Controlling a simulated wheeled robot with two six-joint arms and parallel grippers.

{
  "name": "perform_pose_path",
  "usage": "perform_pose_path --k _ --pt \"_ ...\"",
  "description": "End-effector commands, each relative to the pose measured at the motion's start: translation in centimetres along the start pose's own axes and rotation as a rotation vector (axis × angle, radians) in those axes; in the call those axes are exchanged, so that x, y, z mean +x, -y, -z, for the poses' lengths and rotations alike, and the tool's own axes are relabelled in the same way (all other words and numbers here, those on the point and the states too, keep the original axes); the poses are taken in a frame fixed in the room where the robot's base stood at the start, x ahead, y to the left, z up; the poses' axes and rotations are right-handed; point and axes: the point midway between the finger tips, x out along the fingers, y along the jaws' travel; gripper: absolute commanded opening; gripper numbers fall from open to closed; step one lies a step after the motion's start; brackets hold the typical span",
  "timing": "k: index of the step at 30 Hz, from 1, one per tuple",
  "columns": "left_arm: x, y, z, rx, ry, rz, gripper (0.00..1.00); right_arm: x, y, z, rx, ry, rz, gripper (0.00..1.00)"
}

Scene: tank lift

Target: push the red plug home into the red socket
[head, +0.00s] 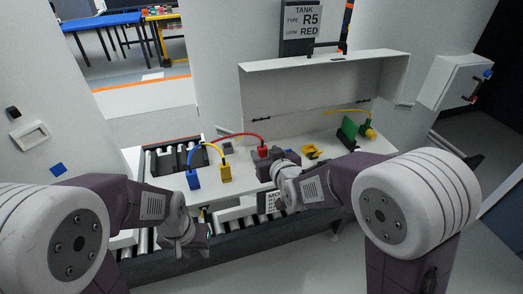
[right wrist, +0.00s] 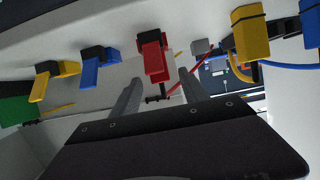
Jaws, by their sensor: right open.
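The red plug (head: 262,152) stands on the white bench beside my right gripper (head: 275,158), with a red cable arching left from it. In the right wrist view a red block (right wrist: 152,60) with a black part sits just beyond and between the spread fingertips of my right gripper (right wrist: 160,76). The gripper is open and no contact with the block is visible. I cannot tell the red socket apart from the plug, nor how far the plug is in. My left gripper (head: 198,236) hangs low at the front by the rollers; its finger opening is unclear.
A blue plug (head: 193,179) and a yellow plug (head: 225,173) stand left of the red one, with cables. Yellow (head: 312,151) and green (head: 348,131) parts lie to the right. A raised white panel (head: 325,95) backs the bench. Rollers (head: 170,160) lie at left.

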Motion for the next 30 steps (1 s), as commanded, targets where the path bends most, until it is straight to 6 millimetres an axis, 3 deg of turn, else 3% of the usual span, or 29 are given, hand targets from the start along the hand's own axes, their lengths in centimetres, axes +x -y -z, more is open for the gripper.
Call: perform_pose_path --k 7,30 --pt "0.2 0.0 0.0 0.0 0.0 0.0 0.36 -2.5 0.0 0.0 -0.001 0.0 0.0 0.52" --pt "0.2 0.0 0.0 0.0 0.0 0.0 0.36 -2.6 0.0 0.0 0.0 0.0 0.0 0.52"
